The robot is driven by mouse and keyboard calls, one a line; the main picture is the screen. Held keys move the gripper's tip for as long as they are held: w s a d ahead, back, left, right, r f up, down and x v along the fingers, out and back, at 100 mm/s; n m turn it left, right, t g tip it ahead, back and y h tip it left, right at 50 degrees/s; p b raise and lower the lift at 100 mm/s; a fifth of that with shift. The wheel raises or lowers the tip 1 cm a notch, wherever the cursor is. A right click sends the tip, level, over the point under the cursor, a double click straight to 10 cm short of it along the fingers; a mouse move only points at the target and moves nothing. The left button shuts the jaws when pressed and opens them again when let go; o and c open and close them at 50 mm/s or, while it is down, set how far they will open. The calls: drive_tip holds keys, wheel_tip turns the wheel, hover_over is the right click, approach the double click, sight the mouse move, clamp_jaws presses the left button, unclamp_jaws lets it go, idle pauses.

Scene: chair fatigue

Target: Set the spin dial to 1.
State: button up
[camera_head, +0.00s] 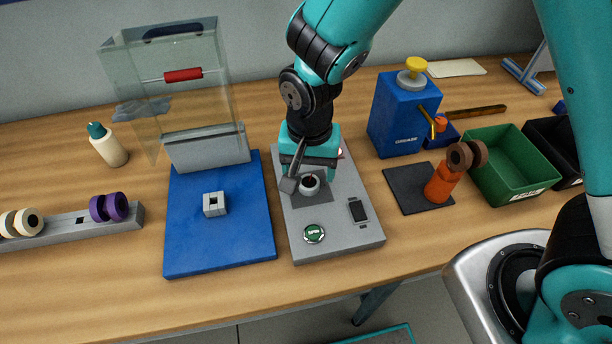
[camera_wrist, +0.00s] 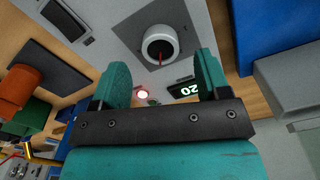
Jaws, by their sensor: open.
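The grey control panel (camera_head: 349,233) lies on the table with a white round knob-like piece (camera_head: 310,184) on a dark square patch. My gripper (camera_head: 308,162) is over the panel's far part, close to the round piece. In the wrist view my gripper (camera_wrist: 162,75) is open, its teal fingers apart with nothing held. A small display (camera_wrist: 186,88) reads 20, upside down, beside a glowing red light (camera_wrist: 143,93).
A blue board (camera_head: 218,251) with a clear guard (camera_head: 190,100) stands left.

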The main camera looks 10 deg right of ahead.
sight(308, 182)
drive_tip(key=shift+f, duration=1.8)
drive_tip(key=c, duration=0.9)
drive_tip(key=shift+a, duration=0.25)
drive_tip(key=shift+d, duration=0.1)
